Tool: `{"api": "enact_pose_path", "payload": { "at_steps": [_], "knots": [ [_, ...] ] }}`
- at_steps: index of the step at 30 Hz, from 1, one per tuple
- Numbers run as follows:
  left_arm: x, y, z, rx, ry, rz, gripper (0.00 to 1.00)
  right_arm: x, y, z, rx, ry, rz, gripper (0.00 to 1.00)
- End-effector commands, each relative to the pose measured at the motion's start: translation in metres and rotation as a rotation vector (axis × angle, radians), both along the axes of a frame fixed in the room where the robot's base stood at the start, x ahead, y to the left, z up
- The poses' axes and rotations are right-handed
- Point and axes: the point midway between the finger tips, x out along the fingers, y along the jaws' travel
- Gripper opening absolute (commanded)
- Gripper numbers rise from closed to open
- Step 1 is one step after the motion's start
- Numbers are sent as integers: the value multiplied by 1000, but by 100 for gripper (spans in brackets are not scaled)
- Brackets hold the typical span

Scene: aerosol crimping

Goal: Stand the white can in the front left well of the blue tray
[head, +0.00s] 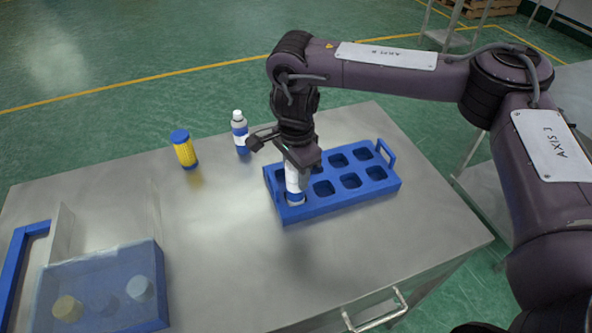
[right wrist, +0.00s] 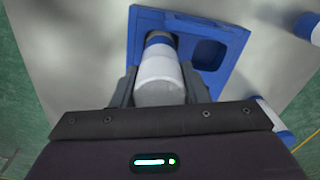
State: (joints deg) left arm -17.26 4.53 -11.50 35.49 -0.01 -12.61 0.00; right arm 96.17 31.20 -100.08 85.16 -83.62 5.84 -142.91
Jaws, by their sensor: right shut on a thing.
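The blue tray (head: 340,205) has two rows of square wells and a raised handle at its right end. My right gripper (head: 292,165) is shut on the white can (head: 293,183), which has a blue band near its lower end. The can is about upright at the front left well, its lower end at the opening; I cannot tell how deep it is. In the right wrist view the can (right wrist: 161,75) sits between the fingers (right wrist: 160,88), with the tray (right wrist: 237,38) beyond it. The other wells I can see look empty. My left gripper is out of view.
A yellow can with a blue lid (head: 185,151) and a white and blue bottle (head: 240,134) stand behind the tray to the left. A see-through blue bin (head: 100,255) with a few items is at the front left. The metal table (head: 225,235) between is clear.

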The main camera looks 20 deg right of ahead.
Motion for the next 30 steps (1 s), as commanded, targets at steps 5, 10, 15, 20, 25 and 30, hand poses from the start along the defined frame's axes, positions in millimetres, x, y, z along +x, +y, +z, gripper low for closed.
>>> {"api": "enact_pose_path", "payload": {
  "at_steps": [5, 10, 15, 20, 25, 30],
  "knots": [
    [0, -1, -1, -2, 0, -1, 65, 0, 0, -1, 0, 0, 0, 57],
    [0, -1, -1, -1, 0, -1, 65, 0, 0, -2, 0, 0, 0, 62],
    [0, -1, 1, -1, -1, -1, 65, 0, 0, 1, 0, 0, 0, 62],
    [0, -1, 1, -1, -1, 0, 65, 1, 0, 16, 0, -4, 2, 62],
    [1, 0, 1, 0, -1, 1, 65, 2, 0, 50, -2, -8, 1, 62],
    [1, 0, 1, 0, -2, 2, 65, 1, 1, 85, -1, -7, 2, 62]
  ]
}}
